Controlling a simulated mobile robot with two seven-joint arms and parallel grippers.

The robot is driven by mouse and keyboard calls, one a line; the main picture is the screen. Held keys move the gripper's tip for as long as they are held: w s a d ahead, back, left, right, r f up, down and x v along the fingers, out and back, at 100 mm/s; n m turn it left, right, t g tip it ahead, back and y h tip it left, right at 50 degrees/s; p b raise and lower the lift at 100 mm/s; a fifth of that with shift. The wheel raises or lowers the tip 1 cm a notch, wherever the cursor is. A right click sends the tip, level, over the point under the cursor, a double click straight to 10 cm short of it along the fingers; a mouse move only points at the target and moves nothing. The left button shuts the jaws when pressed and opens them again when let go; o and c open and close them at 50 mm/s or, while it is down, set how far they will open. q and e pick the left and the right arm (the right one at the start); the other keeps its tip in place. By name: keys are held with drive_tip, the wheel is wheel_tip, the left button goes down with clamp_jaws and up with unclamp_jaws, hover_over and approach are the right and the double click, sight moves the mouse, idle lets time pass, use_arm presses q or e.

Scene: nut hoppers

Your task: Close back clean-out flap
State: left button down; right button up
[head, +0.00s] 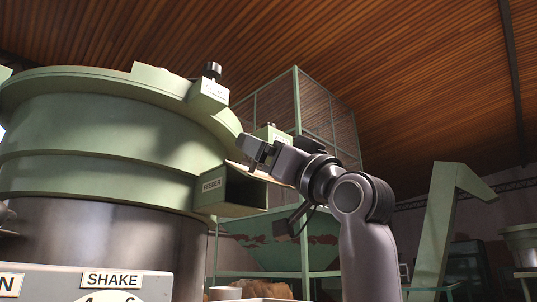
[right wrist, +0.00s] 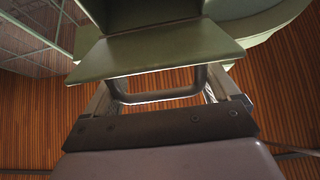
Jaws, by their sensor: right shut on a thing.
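A pale green flap (head: 262,175) stands out from the top of the dark, open mouth of a boxy spout (head: 226,192) on the green round machine. In the right wrist view the flap (right wrist: 150,55) spans the middle, with the spout mouth behind it. A grey bar handle (right wrist: 160,97) lies along the flap's near side. My right gripper (head: 257,152) is above the flap in the head view. My left gripper is in neither view.
The large round machine (head: 110,125) fills the left, with a SHAKE panel (head: 112,280) below. A green hopper (head: 280,240) and mesh cage (head: 325,115) stand behind my right arm. A green chute (head: 440,220) is at right. Open air surrounds the flap's outer side.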

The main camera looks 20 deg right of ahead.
drive_tip(key=o, duration=1.2)
drive_tip(key=shift+o, duration=0.2)
drive_tip(key=shift+s, duration=0.1)
drive_tip(key=b+v, duration=0.2)
drive_tip(key=v, duration=0.5)
drive_tip(key=shift+b, duration=0.35)
